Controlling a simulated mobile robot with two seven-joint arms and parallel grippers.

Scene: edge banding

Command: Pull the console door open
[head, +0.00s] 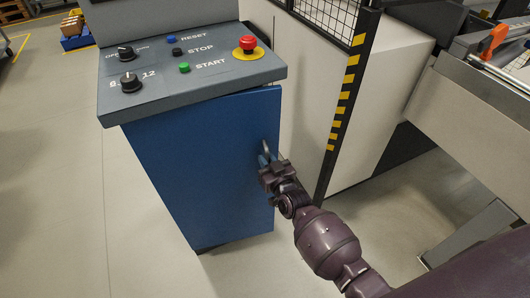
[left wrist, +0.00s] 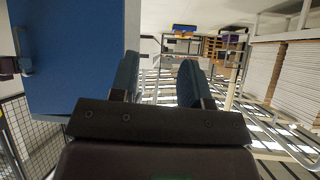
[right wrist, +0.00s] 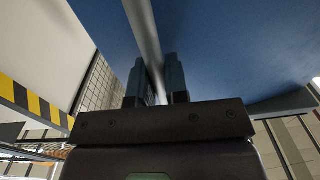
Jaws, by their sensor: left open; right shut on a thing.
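The blue console door (head: 200,165) is the front of the console, below its grey control panel. I cannot tell whether it stands slightly ajar. Its bar handle (head: 265,148) is near the door's right edge. My right gripper (head: 268,164) is shut on the handle. In the right wrist view the handle (right wrist: 145,30) runs down between the fingers (right wrist: 157,82), in front of the blue door (right wrist: 230,50). My left gripper is out of the head view. In the left wrist view it (left wrist: 158,82) is open and empty, with the door (left wrist: 75,50) and handle (left wrist: 22,50) to its left.
The control panel (head: 205,90) carries knobs, buttons and a red emergency stop (head: 248,44). A black and yellow striped fence post (head: 345,105) stands just right of the door and my right arm. The floor (head: 70,200) left of the console is clear.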

